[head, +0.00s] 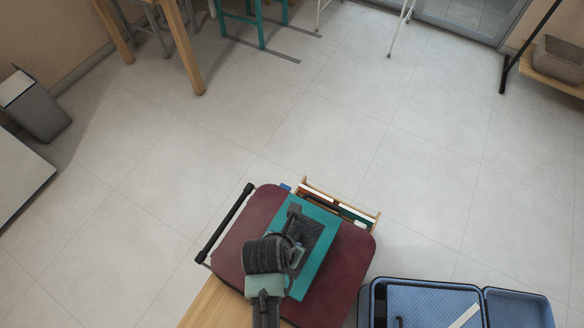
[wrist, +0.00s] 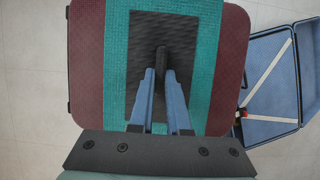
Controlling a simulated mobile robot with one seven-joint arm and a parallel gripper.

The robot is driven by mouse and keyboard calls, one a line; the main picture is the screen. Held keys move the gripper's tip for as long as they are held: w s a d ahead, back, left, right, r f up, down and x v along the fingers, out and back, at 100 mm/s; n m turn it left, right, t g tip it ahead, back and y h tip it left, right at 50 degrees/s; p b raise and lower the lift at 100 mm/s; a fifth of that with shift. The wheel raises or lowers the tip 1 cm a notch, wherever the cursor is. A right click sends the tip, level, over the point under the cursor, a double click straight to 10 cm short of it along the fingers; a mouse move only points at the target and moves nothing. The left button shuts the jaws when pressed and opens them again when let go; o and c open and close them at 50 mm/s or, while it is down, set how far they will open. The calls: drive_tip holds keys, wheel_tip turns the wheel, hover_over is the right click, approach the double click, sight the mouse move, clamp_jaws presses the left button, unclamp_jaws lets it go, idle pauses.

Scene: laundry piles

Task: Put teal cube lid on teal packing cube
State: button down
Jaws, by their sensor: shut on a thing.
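The teal cube lid (head: 319,262) has a wide teal border around a dark mesh panel, with a dark upright knob in its middle. It also shows in the wrist view (wrist: 203,75). My gripper (wrist: 162,66) has its fingers closed together on the knob; in the head view my gripper (head: 295,250) covers part of the lid. The lid is over a maroon suitcase (wrist: 87,60); whether it touches what is below I cannot tell. I cannot make out the teal packing cube apart from the lid; it may be hidden under it.
The maroon suitcase (head: 240,235) lies by a wooden surface (head: 215,305). A wooden box of files (head: 372,220) stands just behind it. An open blue suitcase (head: 430,295) is to the right. Open tiled floor (head: 240,120) lies beyond, with a grey bin (head: 40,110) far left.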

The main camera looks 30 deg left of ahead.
drive_tip(key=shift+f, duration=0.1)
drive_tip(key=shift+f, duration=0.5)
drive_tip(key=c, duration=0.9)
unclamp_jaws()
drive_tip(key=shift+r, duration=0.1)
drive_tip(key=shift+r, duration=0.3)
drive_tip(key=p+v, duration=0.2)
drive_tip(key=v, duration=1)
drive_tip(key=shift+r, duration=0.3)
